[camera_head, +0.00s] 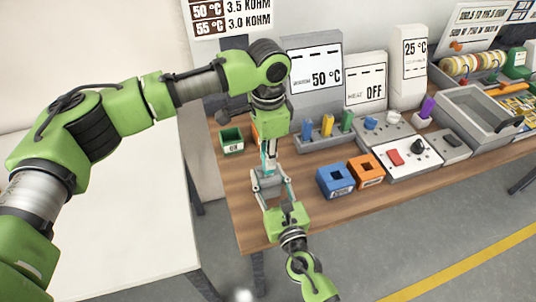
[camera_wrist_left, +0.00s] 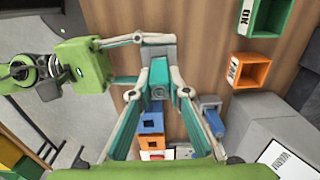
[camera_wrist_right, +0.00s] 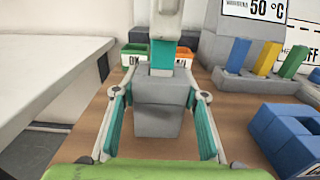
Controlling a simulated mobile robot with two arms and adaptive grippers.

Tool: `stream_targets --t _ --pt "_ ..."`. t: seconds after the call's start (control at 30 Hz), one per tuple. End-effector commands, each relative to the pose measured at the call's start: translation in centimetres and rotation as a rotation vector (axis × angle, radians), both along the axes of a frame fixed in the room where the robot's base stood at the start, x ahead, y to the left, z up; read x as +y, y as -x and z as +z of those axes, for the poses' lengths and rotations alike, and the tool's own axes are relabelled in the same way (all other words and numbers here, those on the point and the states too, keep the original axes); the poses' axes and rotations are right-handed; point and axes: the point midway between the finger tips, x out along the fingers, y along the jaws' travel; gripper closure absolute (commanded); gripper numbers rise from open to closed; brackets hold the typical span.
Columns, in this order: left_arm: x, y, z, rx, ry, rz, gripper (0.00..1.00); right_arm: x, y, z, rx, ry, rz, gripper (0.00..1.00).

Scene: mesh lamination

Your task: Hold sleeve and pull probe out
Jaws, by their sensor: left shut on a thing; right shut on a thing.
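My left gripper (camera_head: 268,160) comes down from above at the left part of the wooden table. My right gripper (camera_head: 269,184) reaches in from the front, just below the left one. In the right wrist view its fingers (camera_wrist_right: 160,108) are shut on a grey block, likely the sleeve (camera_wrist_right: 158,122). The left fingertips are directly above this block. Whether the probe is still inside it cannot be told.
A green OK bin (camera_head: 231,141) and an orange bin (camera_wrist_right: 183,55) stand behind the grippers. Blue (camera_head: 335,181) and orange (camera_head: 367,170) square-holed blocks stand to the right. Behind them are a rack with coloured pieces (camera_head: 326,141) and a 50 °C display (camera_head: 316,78). The front left tabletop is clear.

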Motion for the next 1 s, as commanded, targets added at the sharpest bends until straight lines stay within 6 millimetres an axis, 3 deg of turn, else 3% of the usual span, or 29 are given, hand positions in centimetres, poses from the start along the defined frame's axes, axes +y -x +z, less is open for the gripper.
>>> stream_targets --t 1.0 --pt "0.0 0.0 3.1 0.000 0.000 -0.001 1.00 0.0 0.0 -0.1 0.002 0.001 0.001 0.99"
